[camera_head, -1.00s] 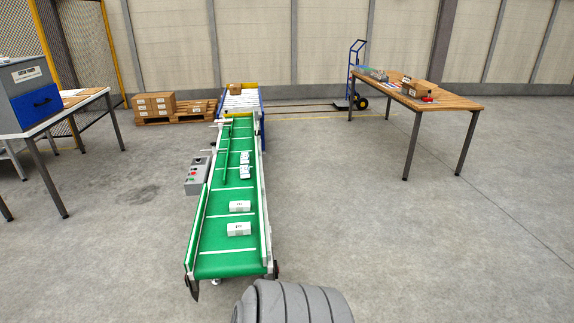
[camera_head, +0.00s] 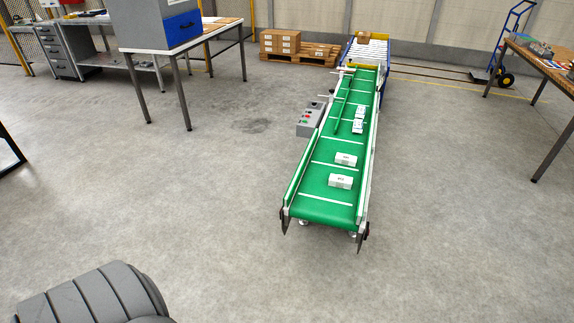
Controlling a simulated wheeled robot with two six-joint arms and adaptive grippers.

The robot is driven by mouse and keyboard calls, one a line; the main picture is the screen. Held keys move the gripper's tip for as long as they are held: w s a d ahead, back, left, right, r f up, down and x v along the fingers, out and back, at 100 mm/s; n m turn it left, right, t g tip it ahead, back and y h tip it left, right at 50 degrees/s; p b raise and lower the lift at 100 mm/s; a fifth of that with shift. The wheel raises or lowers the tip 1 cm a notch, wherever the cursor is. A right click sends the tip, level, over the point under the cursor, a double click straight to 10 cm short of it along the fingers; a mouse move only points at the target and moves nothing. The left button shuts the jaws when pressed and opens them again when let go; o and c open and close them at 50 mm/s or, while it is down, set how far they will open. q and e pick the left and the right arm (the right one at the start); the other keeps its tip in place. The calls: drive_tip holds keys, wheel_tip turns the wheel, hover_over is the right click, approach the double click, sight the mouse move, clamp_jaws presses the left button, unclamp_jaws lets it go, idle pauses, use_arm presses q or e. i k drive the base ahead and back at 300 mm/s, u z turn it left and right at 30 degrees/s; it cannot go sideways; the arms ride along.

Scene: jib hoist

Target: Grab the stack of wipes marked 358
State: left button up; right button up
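A green conveyor belt (camera_head: 331,194) runs away from me at centre right. Two white packs lie apart on its near part, a nearer pack (camera_head: 340,181) and a farther pack (camera_head: 346,159). Both have small dark markings on top, too small to read surely, so I cannot tell which is marked 358. Farther up the belt, small white and bluish packs (camera_head: 358,119) lie close together beside a green guide bar. Neither of my grippers is in view.
A grey control box (camera_head: 310,119) stands left of the belt. A table with a blue-grey box (camera_head: 160,22) is at upper left. A wooden table (camera_head: 543,67) is at the right edge. Cartons (camera_head: 280,41) sit on a pallet behind. The floor left of the belt is clear.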

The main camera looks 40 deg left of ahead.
sight(338, 181)
drive_tip(key=u, duration=0.1)
drive_tip(key=i, duration=0.95)
